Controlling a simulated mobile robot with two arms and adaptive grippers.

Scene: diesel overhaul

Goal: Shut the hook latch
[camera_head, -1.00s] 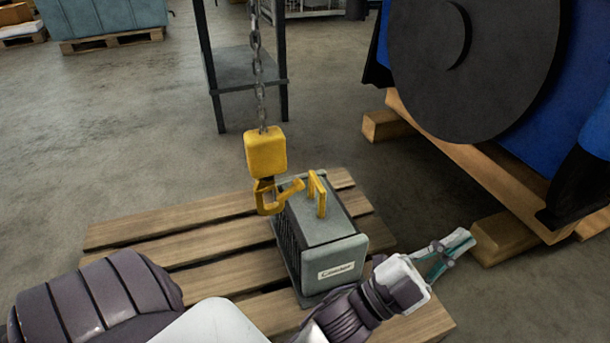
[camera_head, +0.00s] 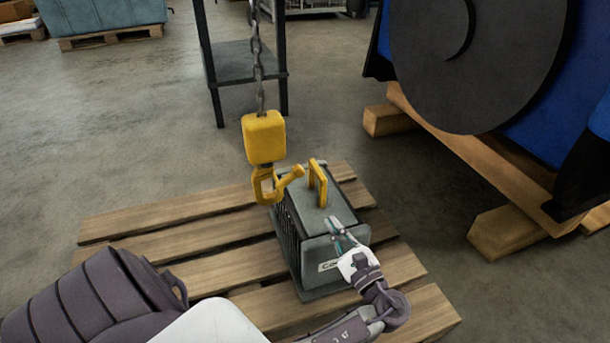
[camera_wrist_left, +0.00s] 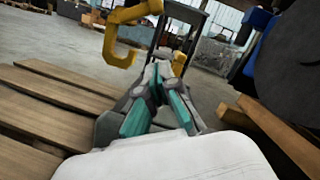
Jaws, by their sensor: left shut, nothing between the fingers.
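A yellow hook (camera_head: 262,188) hangs below a yellow block (camera_head: 264,138) on a chain. Its yellow latch arm (camera_head: 289,178) juts up and right, swung out from the hook, toward the yellow handle (camera_head: 318,184) on a grey cooler box (camera_head: 314,228). I cannot tell whether the hook touches the handle. My left gripper (camera_head: 335,224) is shut and empty, above the box's front end and short of the handle, partly covering its label. In the left wrist view, the hook (camera_wrist_left: 121,45) is ahead and left of the fingertips (camera_wrist_left: 163,62), clearly apart. My right gripper is not seen.
The box stands on a wooden pallet (camera_head: 190,243). A large blue machine (camera_head: 545,110) with a dark round disc rests on timbers (camera_head: 505,232) at the right. A dark metal stand (camera_head: 240,75) is behind. Grey floor (camera_head: 120,150) lies open at left.

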